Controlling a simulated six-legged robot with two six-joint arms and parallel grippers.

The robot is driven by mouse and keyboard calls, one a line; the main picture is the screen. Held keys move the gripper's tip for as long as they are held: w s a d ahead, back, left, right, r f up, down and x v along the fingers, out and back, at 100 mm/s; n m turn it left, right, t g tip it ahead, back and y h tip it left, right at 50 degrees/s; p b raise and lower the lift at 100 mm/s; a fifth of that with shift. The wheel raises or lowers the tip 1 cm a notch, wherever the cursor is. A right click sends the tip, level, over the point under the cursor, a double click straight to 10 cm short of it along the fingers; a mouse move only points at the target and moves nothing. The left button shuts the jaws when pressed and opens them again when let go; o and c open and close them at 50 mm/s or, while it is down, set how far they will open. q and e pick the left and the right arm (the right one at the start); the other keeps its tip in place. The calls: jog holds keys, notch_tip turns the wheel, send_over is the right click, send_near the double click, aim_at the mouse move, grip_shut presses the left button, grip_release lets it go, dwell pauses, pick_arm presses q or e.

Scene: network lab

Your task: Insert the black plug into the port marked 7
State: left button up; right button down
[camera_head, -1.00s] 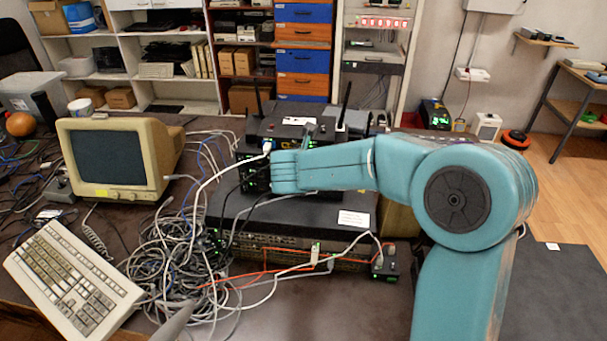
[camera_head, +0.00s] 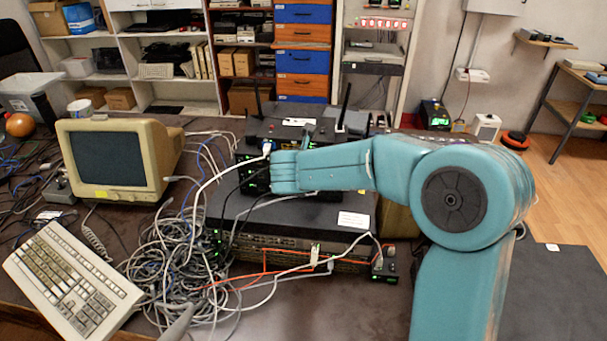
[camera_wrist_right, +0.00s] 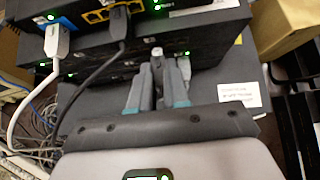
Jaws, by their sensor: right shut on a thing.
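In the head view my right arm reaches in from the right, and its wrist end hides my right gripper and part of the black network box (camera_head: 300,135). In the right wrist view my right gripper (camera_wrist_right: 157,82) is shut on a slim plug (camera_wrist_right: 156,58) that looks grey there, its tip close to the front of the black device (camera_wrist_right: 200,50). A dark plug (camera_wrist_right: 118,20) on a black cable sits at a row of yellow ports (camera_wrist_right: 95,15). Beside it is a blue port with a white-cabled plug (camera_wrist_right: 57,38). I cannot read any port number. My left gripper is not seen.
A larger flat rack unit (camera_head: 290,215) lies under the box, with a white label (camera_head: 353,219). A tangle of cables (camera_head: 165,255) lies to the left, beside a keyboard (camera_head: 70,280) and an old monitor (camera_head: 110,160). Two antennas stand up from the box.

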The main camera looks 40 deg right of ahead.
jog(key=shift+w+d+r+p, duration=0.1)
jog(key=shift+w+d+p, duration=0.2)
jog(key=shift+w+d, duration=0.2)
dwell(1.8)
jog(key=c, duration=1)
grip_release()
jog(key=shift+c, duration=0.2)
jog(key=shift+s, duration=0.1)
jog(key=v, duration=1.6)
jog(key=shift+s, duration=0.1)
